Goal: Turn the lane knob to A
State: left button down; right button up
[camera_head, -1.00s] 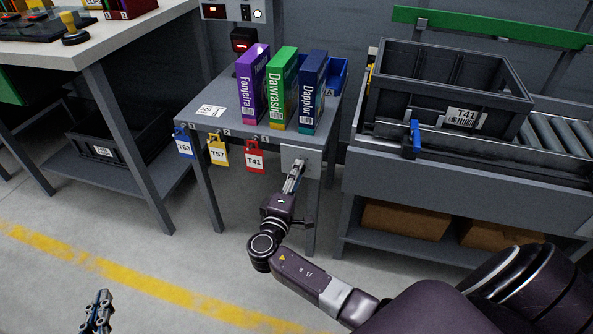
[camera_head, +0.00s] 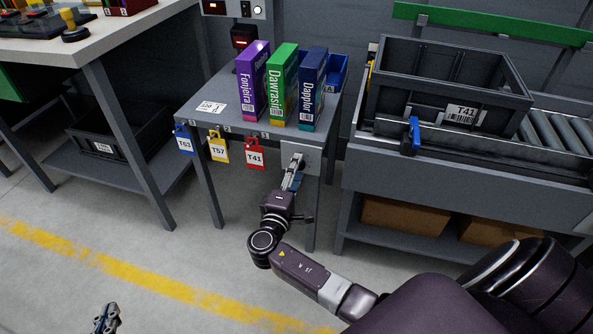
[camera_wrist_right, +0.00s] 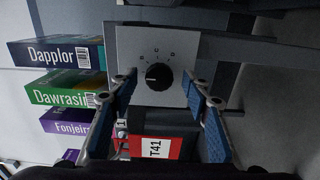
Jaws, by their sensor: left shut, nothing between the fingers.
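The lane knob (camera_wrist_right: 157,77) is a round black dial on a pale square plate (camera_wrist_right: 120,50), with small letters around it. C and D can be made out; A cannot be made out, and where the pointer stands is unclear. In the head view the plate (camera_head: 312,158) is on the front of the grey table, and my right gripper hides the knob. My right gripper (camera_wrist_right: 161,84) is open, its fingers on either side of the knob in the picture; I see no clear contact. In the head view it (camera_head: 293,172) is before the plate. My left gripper (camera_head: 106,319) is shut and empty at lower left.
A red T41 tag (camera_head: 255,155) hangs left of the plate, with yellow T57 (camera_head: 218,147) and blue (camera_head: 184,140) tags further left. Purple (camera_head: 251,85), green (camera_head: 282,88) and navy (camera_head: 312,92) boxes stand on the table. A dark crate (camera_head: 440,100) sits right.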

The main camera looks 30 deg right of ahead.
jog(key=v, duration=1.2)
dwell(0.3)
